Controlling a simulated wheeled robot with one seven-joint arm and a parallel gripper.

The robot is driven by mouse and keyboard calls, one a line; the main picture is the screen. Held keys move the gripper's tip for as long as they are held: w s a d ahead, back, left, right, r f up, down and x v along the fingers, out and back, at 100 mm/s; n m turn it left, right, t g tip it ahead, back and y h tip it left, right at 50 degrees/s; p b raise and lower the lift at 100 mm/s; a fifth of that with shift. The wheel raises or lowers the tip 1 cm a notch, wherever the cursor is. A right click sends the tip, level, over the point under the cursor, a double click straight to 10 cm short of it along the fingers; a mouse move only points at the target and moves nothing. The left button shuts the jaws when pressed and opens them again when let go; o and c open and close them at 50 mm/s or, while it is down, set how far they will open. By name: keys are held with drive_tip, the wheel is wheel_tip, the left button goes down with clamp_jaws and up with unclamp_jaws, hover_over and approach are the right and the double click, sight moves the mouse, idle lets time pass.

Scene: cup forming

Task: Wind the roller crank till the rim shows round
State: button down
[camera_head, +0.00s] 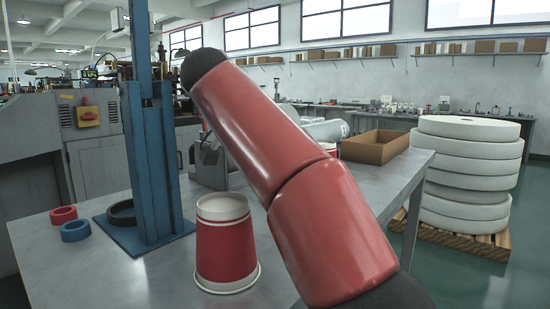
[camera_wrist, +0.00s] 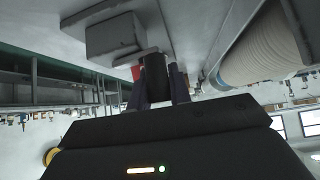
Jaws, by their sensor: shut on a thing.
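In the wrist view my gripper (camera_wrist: 158,80) is shut on a dark cylindrical grip (camera_wrist: 153,64), which looks like the crank handle. The two fingers stand on either side of it. A grey block (camera_wrist: 113,36) shows beyond it, with a small red patch beside the grip. In the head view the grey roller machine (camera_head: 208,165) stands on the table, partly hidden behind my red arm. My gripper, the crank and the rim being formed are hidden there. A red and white cup stack (camera_head: 224,245) stands upside down at the front of the table.
A blue press frame (camera_head: 150,160) stands left of the cups, with a red ring (camera_head: 63,215) and a blue ring (camera_head: 75,231) beside it. An open cardboard box (camera_head: 375,148) sits at the table's back right. White paper rolls (camera_head: 467,165) are stacked on a pallet at the right.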

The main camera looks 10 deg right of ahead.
drive_tip(key=shift+w+d+m+g, duration=0.15)
drive_tip(key=shift+m+g, duration=0.25)
drive_tip(key=shift+m, duration=0.2)
drive_tip(key=shift+h, duration=0.3)
drive_tip(key=c, duration=1.3)
unclamp_jaws()
